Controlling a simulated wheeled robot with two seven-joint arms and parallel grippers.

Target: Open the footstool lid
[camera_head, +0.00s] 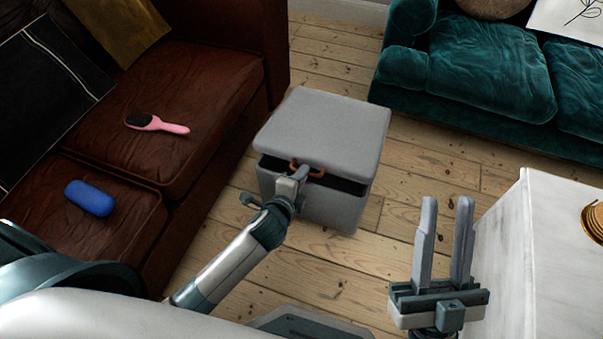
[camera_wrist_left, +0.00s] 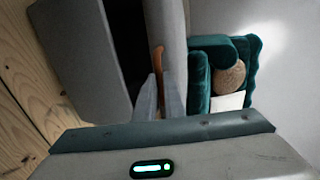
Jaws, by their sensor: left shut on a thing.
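The grey footstool (camera_head: 334,208) stands on the floorboards in the middle of the head view. Its padded lid (camera_head: 325,125) is tilted up a little at the near side, with a dark gap between lid and box. A brown handle loop (camera_head: 316,172) sits at the lid's near edge. My left gripper (camera_head: 300,172) is at this loop and shut on it. In the left wrist view the loop (camera_wrist_left: 158,62) runs down between the fingertips (camera_wrist_left: 160,92). My right gripper (camera_head: 445,205) is open and empty, to the right of the footstool.
A brown leather sofa (camera_head: 190,80) on the left carries a pink hairbrush (camera_head: 158,124) and a blue case (camera_head: 90,198). A teal sofa (camera_head: 480,75) stands at the back right. A white marble-look table (camera_head: 525,260) is close to my right gripper. Bare floor surrounds the footstool.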

